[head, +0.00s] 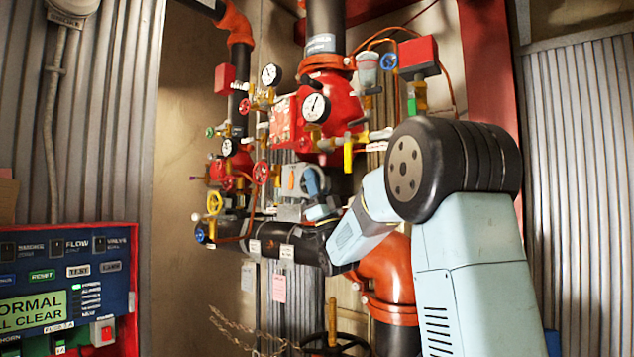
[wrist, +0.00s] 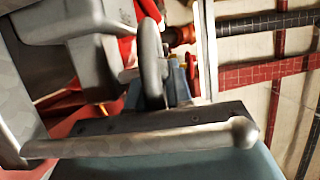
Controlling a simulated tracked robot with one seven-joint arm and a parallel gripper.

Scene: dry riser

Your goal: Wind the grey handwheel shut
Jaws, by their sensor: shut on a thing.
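The grey handwheel (head: 303,177) sits on the grey gearbox housing (head: 289,211) in the middle of the pipework in the head view. In the wrist view the grey wheel rim (wrist: 152,62) stands nearly edge-on, close to the camera. My gripper (head: 313,190) reaches in from the right and is shut on the wheel's rim. The fingers partly cover the wheel's right side, and the exact contact is hard to make out. A pale metal bar with a rounded end (wrist: 150,145) crosses the lower wrist view.
Red and yellow small handwheels (head: 261,173) and gauges (head: 316,107) crowd the left and top. A large orange pipe elbow (head: 388,268) and a dark handwheel (head: 340,345) lie below. The control panel (head: 65,285) stands at lower left. Thin copper pipes run above.

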